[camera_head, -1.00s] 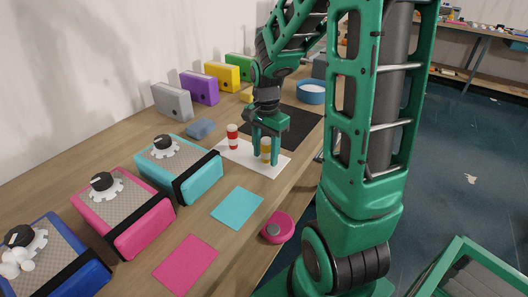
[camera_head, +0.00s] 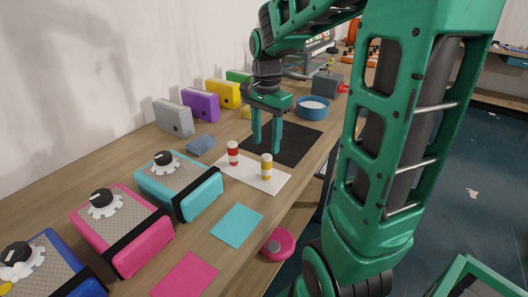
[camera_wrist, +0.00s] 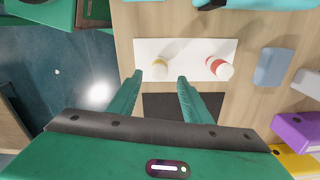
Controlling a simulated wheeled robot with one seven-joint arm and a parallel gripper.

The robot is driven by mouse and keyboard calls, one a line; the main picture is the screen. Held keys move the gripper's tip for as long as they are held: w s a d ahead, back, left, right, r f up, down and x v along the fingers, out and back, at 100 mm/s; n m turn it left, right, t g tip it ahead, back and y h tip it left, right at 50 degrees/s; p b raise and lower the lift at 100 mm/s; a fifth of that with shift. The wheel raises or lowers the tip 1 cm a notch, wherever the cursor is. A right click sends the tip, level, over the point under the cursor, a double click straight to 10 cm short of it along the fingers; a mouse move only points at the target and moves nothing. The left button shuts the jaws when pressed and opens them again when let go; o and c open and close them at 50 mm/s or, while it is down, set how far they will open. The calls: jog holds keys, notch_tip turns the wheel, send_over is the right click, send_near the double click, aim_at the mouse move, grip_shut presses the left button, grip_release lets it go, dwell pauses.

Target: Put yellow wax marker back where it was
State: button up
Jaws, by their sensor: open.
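The yellow wax marker (camera_head: 266,168) stands upright on the white sheet (camera_head: 238,174), near its right end. It also shows in the wrist view (camera_wrist: 160,70). A red marker (camera_head: 233,154) stands upright on the same sheet, to its left. My gripper (camera_head: 266,150) is open and empty, above the black mat side of the sheet, behind and apart from the yellow marker. In the wrist view its two fingers (camera_wrist: 157,92) point toward the sheet, with the yellow marker just beyond them.
A black mat (camera_head: 290,135) lies behind the sheet. A blue-grey block (camera_head: 201,144) and a teal box (camera_head: 180,185) stand to the left. A cyan card (camera_head: 237,225) lies in front. A blue bowl (camera_head: 312,107) stands at the back right, near the bench edge.

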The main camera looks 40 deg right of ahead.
jog(key=shift+s+r, duration=0.15)
jog(key=shift+r, duration=0.4)
jog(key=s+f+n, duration=0.2)
jog(key=s+n, duration=0.2)
jog(key=s, duration=0.6)
jog(key=s+f+n, duration=0.2)
jog(key=s+n, duration=0.3)
jog(key=s, duration=0.5)
jog(key=shift+s, duration=0.25)
jog(key=shift+a, duration=0.15)
jog(key=shift+w+f, duration=0.2)
jog(key=shift+w, duration=0.4)
